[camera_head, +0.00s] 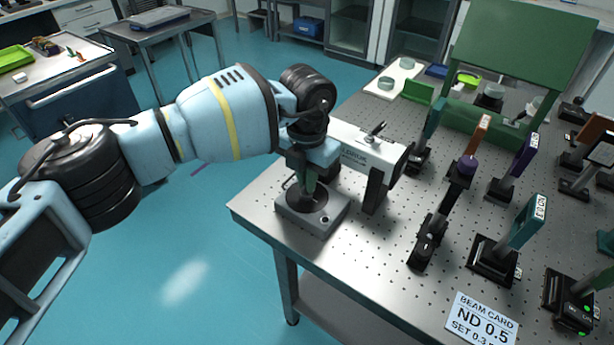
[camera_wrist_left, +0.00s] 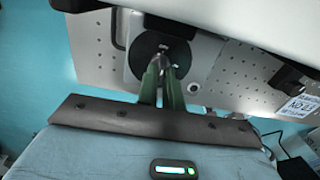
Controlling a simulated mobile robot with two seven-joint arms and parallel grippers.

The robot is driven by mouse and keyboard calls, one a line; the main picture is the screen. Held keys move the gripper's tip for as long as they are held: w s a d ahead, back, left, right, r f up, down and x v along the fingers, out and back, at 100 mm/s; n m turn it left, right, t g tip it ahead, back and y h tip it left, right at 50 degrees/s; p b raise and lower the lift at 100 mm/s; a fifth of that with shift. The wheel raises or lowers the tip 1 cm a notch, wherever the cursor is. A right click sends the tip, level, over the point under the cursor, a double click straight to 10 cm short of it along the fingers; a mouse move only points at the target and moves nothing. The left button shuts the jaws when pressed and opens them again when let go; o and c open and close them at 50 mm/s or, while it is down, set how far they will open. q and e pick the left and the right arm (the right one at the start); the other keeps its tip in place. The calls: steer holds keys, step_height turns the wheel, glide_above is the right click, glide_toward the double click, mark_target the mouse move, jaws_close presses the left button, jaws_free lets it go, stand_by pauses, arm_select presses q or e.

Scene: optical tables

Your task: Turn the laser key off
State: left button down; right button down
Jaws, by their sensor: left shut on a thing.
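The laser key box (camera_head: 325,222) is a silver box with a dark round key switch on top, at the near left corner of the optical table. My left gripper (camera_head: 303,192) comes down from above onto the switch. In the left wrist view, the green fingers (camera_wrist_left: 165,72) are close together over the dark round switch plate (camera_wrist_left: 136,60), shut on the small metal key (camera_wrist_left: 163,52) at its centre. The fingers hide much of the key, and I cannot tell its angle. My right gripper is not in view.
The white laser housing (camera_head: 345,146) stands just behind my left gripper. Several optics on black mounts (camera_head: 428,238) stand to the right. A beam card (camera_head: 482,318) lies near the front, and a green panel (camera_head: 525,40) rises at the back. The floor left of the table is clear.

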arm_select(q)
steer(key=shift+r, duration=0.15)
steer(key=c, duration=1.6)
jaws_free()
steer(key=shift+o, duration=0.2)
steer(key=shift+r, duration=3.85)
